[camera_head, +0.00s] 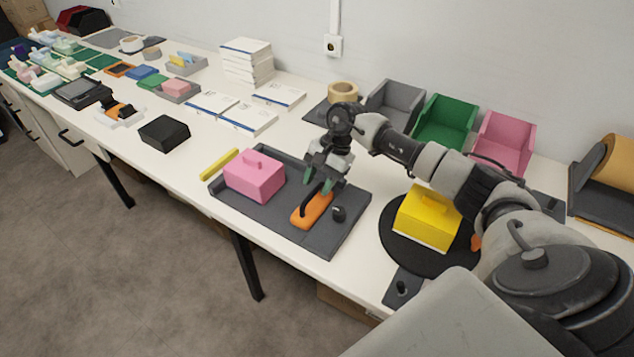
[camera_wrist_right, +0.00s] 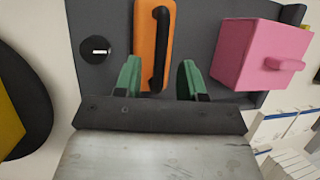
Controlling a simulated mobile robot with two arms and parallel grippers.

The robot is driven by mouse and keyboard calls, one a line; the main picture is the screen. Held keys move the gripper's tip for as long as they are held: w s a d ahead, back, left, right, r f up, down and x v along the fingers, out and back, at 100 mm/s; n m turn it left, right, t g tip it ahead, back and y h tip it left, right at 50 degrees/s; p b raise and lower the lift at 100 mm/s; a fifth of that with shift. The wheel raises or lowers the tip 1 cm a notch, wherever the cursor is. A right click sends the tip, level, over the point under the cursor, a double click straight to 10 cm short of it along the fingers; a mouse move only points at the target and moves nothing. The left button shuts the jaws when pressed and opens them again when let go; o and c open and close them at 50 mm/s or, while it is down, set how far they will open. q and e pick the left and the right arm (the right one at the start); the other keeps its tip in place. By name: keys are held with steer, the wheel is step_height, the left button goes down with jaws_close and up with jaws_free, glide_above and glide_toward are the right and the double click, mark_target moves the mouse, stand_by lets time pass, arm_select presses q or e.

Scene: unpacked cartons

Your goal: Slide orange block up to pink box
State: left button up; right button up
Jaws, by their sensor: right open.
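The orange block (camera_head: 313,211) with a black arched handle lies on the dark grey tray (camera_head: 337,237), to the right of the pink box (camera_head: 254,176). A gap of bare tray separates them. My right gripper (camera_head: 318,187) is open just above the orange block's far end. In the right wrist view its green fingers (camera_wrist_right: 158,82) are spread on both sides of the orange block's near end (camera_wrist_right: 144,40), with the black handle between them. The pink box (camera_wrist_right: 250,55) stands to the right there, apart from the fingers. My left gripper is not in view.
A black knob (camera_head: 339,213) stands on the tray right of the block. A yellow box (camera_head: 428,217) sits on a black round plate farther right. A yellow bar (camera_head: 219,164) lies beside the tray's left edge. Grey, green and pink bins line the wall.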

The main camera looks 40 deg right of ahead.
steer(key=shift+a+f, duration=0.3)
steer(key=shift+f, duration=0.3)
jaws_close()
